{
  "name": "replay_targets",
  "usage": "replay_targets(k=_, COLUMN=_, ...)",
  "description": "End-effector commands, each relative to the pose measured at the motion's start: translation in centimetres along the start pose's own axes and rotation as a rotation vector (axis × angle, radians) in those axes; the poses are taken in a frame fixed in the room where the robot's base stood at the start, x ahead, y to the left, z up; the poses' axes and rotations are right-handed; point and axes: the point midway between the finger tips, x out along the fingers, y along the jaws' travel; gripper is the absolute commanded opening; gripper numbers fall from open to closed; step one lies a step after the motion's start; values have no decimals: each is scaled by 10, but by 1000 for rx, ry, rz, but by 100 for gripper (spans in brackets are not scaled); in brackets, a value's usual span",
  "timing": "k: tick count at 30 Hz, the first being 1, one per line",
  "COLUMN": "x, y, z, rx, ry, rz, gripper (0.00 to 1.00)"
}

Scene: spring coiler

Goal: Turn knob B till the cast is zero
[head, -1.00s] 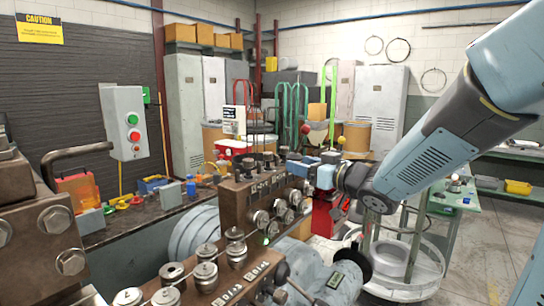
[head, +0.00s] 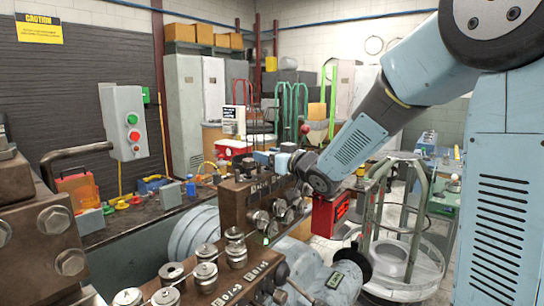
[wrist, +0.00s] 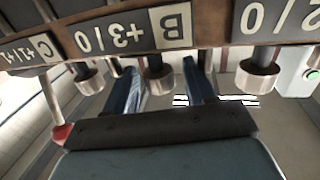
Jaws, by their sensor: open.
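In the wrist view a dark label plate reads "B +3 | 0" upside down, and the metal knob B (wrist: 160,82) sticks out below it. My gripper (wrist: 163,80) is open. Its two dark blue fingers stand on either side of knob B, with gaps showing, and I cannot tell how deep they reach. In the head view my gripper (head: 262,157) is at the far side of the brown coiler block (head: 236,208), where its fingertips are partly hidden. A small black-and-white sign or screen (head: 230,113) stands behind; its text is too small to read.
Neighbouring knobs stand close on both sides: knob C (wrist: 90,78) and another knob (wrist: 257,74) below a "2 | 0" label. Several metal rollers (head: 205,273) sit on the front block. A red box (head: 330,213) and a round wire stand (head: 400,265) are to the right.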

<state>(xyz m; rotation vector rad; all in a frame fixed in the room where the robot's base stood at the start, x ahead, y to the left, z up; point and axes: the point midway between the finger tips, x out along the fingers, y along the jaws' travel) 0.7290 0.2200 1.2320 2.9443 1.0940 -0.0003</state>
Motion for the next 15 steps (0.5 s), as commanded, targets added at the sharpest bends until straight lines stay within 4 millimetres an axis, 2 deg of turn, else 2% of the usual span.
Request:
replay_targets(k=10, x=3, y=0, z=0, rx=0, ry=0, rz=0, gripper=55)
replay_targets(k=15, x=3, y=-1, z=0, rx=1, ry=0, rz=0, gripper=38)
